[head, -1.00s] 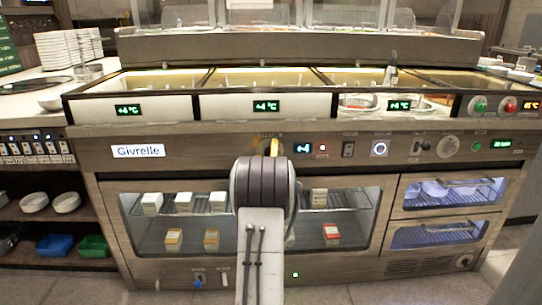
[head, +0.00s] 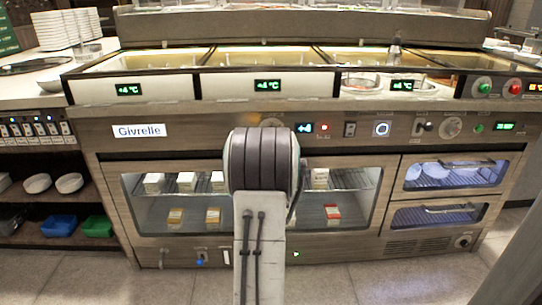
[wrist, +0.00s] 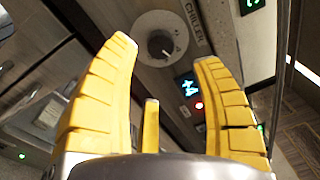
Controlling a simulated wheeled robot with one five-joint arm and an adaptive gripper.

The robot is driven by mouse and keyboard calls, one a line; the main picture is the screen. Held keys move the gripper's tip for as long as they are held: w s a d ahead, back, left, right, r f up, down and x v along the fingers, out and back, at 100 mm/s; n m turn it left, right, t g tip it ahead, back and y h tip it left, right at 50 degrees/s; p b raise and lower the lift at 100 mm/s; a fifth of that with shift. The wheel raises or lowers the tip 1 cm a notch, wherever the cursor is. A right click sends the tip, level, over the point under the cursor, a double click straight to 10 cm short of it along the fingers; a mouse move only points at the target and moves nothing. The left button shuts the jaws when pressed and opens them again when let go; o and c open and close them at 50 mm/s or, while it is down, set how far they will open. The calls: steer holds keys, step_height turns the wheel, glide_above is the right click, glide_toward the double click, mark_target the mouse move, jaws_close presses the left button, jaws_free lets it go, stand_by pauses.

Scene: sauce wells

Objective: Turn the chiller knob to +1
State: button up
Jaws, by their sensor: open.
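The chiller knob (wrist: 160,45) shows in the wrist view, top middle. It is a dark round knob on a pale dial, with the word CHILLER beside it. My gripper (wrist: 165,54) is open, its yellow fingers spread in front of the panel. The knob appears beyond the gap between the fingertips, apart from them. In the head view my arm hides the knob and the gripper. A small blue-lit display (head: 304,128) shows just right of my arm; its reading is not clear.
A red light (wrist: 199,105) glows beside the display in the wrist view. Right along the panel are a switch (head: 350,129), a lit button (head: 381,129) and another round dial (head: 451,127). A glass-fronted cabinet (head: 140,228) lies below. The floor in front is clear.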

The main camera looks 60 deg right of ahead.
steer(key=shift+v, duration=2.05)
steer(key=shift+w+d+r+m, duration=0.1)
steer(key=shift+w+d+m, duration=0.75)
steer(key=shift+d, duration=0.75)
steer(key=shift+w+d+r+m, duration=0.1)
steer(key=shift+w+d+m, duration=0.7)
steer(key=shift+d, duration=0.85)
steer(key=shift+w+d+r+m, duration=0.1)
steer(key=shift+w+d+m, duration=0.75)
steer(key=shift+d, duration=0.75)
steer(key=shift+c, duration=0.3)
